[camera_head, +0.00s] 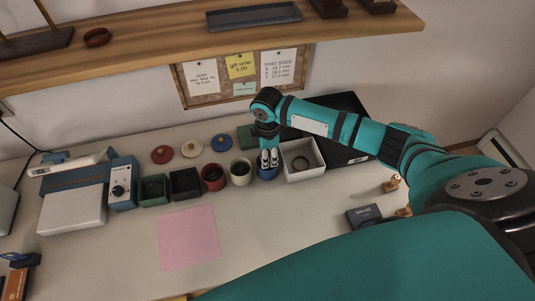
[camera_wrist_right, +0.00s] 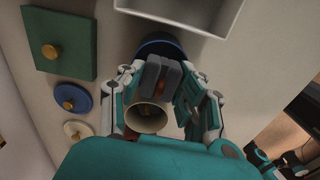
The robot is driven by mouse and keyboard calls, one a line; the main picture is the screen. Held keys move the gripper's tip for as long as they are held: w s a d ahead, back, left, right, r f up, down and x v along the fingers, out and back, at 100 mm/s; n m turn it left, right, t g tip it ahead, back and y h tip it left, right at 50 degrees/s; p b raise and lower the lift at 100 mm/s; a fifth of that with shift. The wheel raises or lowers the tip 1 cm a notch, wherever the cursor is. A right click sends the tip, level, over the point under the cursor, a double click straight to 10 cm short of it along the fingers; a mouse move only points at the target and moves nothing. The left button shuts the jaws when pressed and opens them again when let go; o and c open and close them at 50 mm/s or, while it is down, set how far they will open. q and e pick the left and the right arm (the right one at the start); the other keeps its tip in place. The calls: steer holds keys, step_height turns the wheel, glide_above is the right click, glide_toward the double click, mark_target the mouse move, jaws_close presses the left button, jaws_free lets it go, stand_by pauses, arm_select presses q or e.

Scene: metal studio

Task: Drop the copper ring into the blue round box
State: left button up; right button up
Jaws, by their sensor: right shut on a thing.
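The blue round box (camera_head: 267,173) stands in the row of small boxes on the table, between the cream round box (camera_head: 241,172) and a white square box (camera_head: 290,160). My right gripper (camera_head: 268,163) points down right over the blue box and hides most of its opening. In the right wrist view, the dark blue rim (camera_wrist_right: 160,45) shows just beyond the grey finger pads. My right gripper (camera_wrist_right: 163,78) is shut there, with a small bit of the copper ring (camera_wrist_right: 160,87) showing between the pads.
Red round, black and green boxes continue the row leftward. Red, white and blue lids (camera_head: 221,143) and a green square lid (camera_head: 245,137) lie behind. A dark tray is behind the white box.

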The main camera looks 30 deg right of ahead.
stand_by(0.4)
steer(key=o, duration=1)
steer(key=shift+c, duration=0.2)
steer(key=shift+r, duration=0.3)
step_height(320, 180, up, 11)
steer(key=shift+r, duration=0.2)
steer(key=shift+s+f, duration=0.1)
